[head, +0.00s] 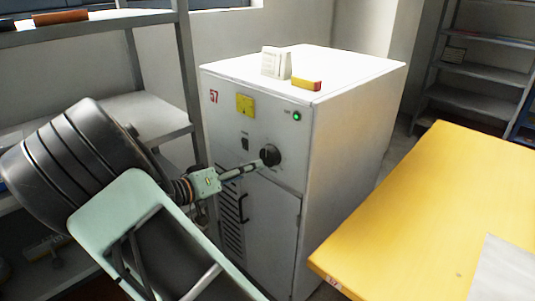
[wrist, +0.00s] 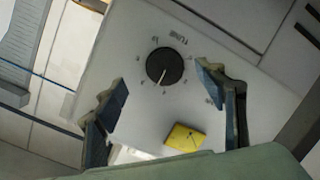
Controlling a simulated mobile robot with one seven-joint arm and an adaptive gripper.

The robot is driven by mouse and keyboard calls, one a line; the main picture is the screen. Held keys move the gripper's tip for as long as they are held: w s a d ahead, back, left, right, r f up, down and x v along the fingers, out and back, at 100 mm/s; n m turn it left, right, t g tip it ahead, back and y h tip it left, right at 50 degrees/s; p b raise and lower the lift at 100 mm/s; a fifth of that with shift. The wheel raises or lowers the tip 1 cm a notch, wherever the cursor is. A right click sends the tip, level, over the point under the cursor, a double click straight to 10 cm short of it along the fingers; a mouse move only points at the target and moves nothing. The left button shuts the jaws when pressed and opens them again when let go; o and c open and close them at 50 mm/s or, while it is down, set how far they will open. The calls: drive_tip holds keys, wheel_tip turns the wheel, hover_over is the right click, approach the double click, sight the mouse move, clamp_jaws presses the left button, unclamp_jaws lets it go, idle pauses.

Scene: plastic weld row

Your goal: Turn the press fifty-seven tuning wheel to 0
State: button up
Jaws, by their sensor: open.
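The press fifty-seven tuning wheel (head: 270,155) is a round black knob on the front of the white cabinet marked 57 (head: 350,125). In the wrist view the wheel (wrist: 165,65) sits on a pale panel, with a printed scale and the word TUNE around it. A light pointer line on it runs toward the bottom of that picture. The scale numbers are mostly too small to read. My gripper (head: 247,168) reaches toward the wheel from the left. In the wrist view my gripper (wrist: 163,78) has its fingers apart, one on each side of the wheel, with nothing held.
A yellow plate (head: 245,105) and a lit green lamp (head: 297,116) are above the wheel. A white box (head: 276,62) and a red-yellow box (head: 306,83) stand on the cabinet. A yellow table (head: 430,210) is at right; grey shelving (head: 185,70) is at left.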

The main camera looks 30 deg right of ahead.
sight(266, 157)
drive_tip(key=w+d, duration=0.1)
drive_tip(key=d, duration=0.1)
drive_tip(key=w+d+m+h, duration=0.1)
drive_tip(key=w+d, duration=0.1)
drive_tip(key=d, duration=0.1)
drive_tip(key=w+d+t+h, duration=0.1)
drive_tip(key=d, duration=0.2)
drive_tip(key=shift+w+d+f, duration=0.1)
drive_tip(key=shift+w+f, duration=0.2)
drive_tip(key=shift+w, duration=0.1)
drive_tip(key=shift+c, duration=0.5)
drive_tip(key=c, duration=1)
